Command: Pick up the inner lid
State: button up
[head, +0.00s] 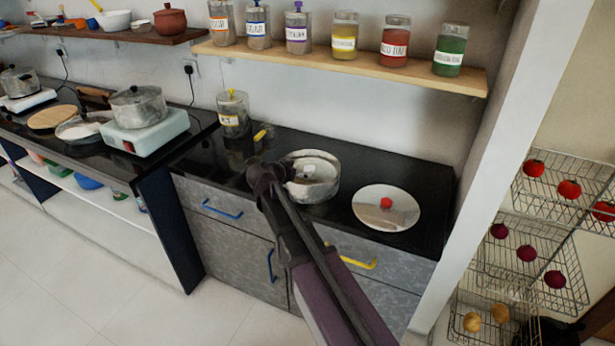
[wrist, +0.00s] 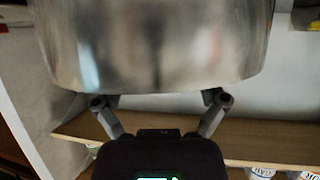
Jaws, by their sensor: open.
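A metal pot (head: 322,190) stands on the black counter. Inside its rim a pale round piece with a small knob (head: 312,169) shows, which looks like the inner lid. A white disc with a red knob (head: 387,203) lies to the right of the pot. My gripper (head: 268,176) is at the pot's left side in the head view, partly in front of it. In the wrist view my gripper (wrist: 157,97) is open, its fingers spread and empty. The pot's shiny wall (wrist: 150,45) fills the top of that view; the inner lid is not visible there. I cannot tell whether the fingers touch the pot.
A labelled jar (head: 233,113) stands at the counter's back left, with a small yellow item (head: 261,134) nearby. A wooden shelf (head: 300,52) with several jars hangs above. A white post (head: 500,150) bounds the right side. Wire baskets (head: 525,250) stand beyond it.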

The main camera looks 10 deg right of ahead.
aim_at(308, 168)
jog(key=shift+d, duration=0.15)
jog(key=shift+b+x, duration=1)
jog(key=shift+x, duration=1.65)
jog(key=shift+s+r, duration=0.1)
grip_shut()
